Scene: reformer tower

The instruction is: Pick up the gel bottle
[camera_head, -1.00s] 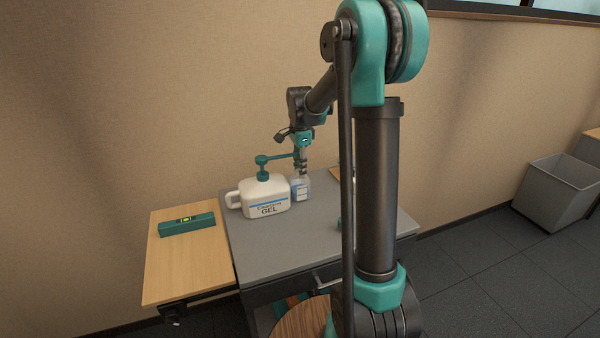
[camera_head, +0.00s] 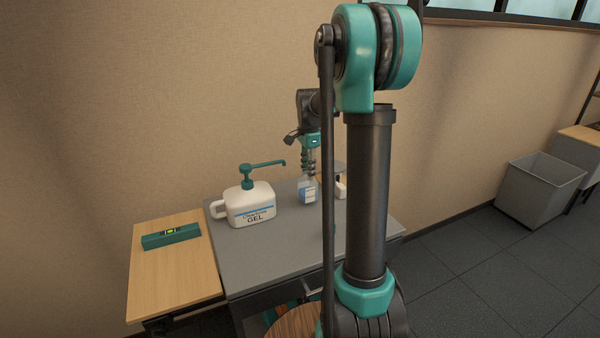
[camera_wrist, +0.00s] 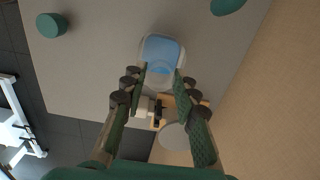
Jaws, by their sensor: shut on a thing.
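A large white jug (camera_head: 250,207) with a teal pump stands upright on the grey tabletop in the head view; its label reads GEL. My gripper (camera_head: 309,175) is to the right of this jug, apart from it. It points down and is shut on a small clear bottle with a blue and white label (camera_head: 307,191). In the wrist view the bottle (camera_wrist: 161,52) shows blue between the tips of my two fingers (camera_wrist: 160,75). I cannot tell whether its base touches the tabletop.
The grey tabletop (camera_head: 275,250) is clear in front of the jug. A wooden side leaf (camera_head: 170,280) at left bears a teal level (camera_head: 171,236). A small white item (camera_head: 341,187) stands right of the bottle. A teal cylinder (camera_wrist: 52,25) is on the tabletop. A grey bin (camera_head: 540,190) stands far right.

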